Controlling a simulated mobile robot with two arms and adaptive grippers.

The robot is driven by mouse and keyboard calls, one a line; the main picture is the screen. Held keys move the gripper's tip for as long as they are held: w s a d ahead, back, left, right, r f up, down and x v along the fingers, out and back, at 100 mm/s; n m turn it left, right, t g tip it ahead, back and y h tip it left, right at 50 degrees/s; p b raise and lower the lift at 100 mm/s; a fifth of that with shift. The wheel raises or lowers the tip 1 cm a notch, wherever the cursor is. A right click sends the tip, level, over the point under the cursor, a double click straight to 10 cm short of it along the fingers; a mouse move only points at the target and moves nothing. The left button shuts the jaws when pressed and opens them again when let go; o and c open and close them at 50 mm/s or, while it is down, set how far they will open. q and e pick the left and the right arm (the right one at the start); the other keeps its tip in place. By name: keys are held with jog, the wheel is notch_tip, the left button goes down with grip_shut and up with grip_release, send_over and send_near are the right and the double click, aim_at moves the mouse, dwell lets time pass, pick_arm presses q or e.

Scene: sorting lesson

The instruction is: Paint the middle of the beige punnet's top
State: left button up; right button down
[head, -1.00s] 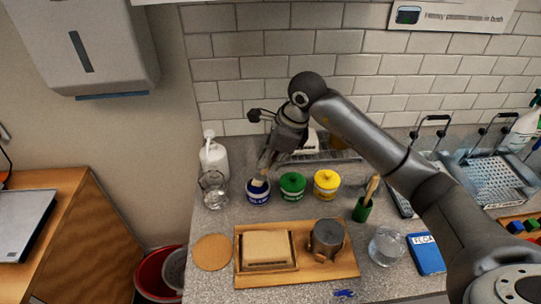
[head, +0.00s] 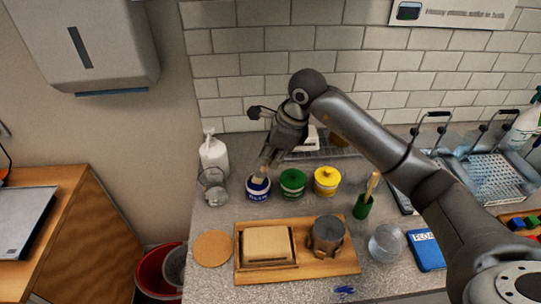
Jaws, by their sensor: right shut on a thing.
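The beige punnet (head: 268,241) sits upside or flat-topped on a wooden board (head: 310,276), with a plain pale top; I see no paint on it. My right gripper (head: 265,164) is shut on a small pale tool (head: 260,177), perhaps a brush or sponge, partly hidden by the fingers. The tool's lower end is at the mouth of the blue paint pot (head: 258,192); I cannot tell how deep it reaches. The gripper is behind and above the punnet, apart from it. My left gripper is not in view.
Green (head: 293,185) and yellow (head: 326,182) pots stand right of the blue one. A grey mug (head: 327,236) shares the board. A glass jug (head: 213,186), white bottle (head: 213,156), green brush holder (head: 363,207) and clear glass bowl (head: 386,244) stand around. A round cork mat (head: 212,249) lies left.

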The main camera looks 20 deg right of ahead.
jog(key=shift+f+b, duration=0.3)
jog(key=shift+f, duration=0.1)
jog(key=shift+s+f, duration=0.15)
dwell(1.7)
jog(key=shift+r, duration=0.8)
jog(key=shift+r+p, duration=1.55)
jog(key=shift+r, duration=1.3)
jog(key=shift+f, duration=0.1)
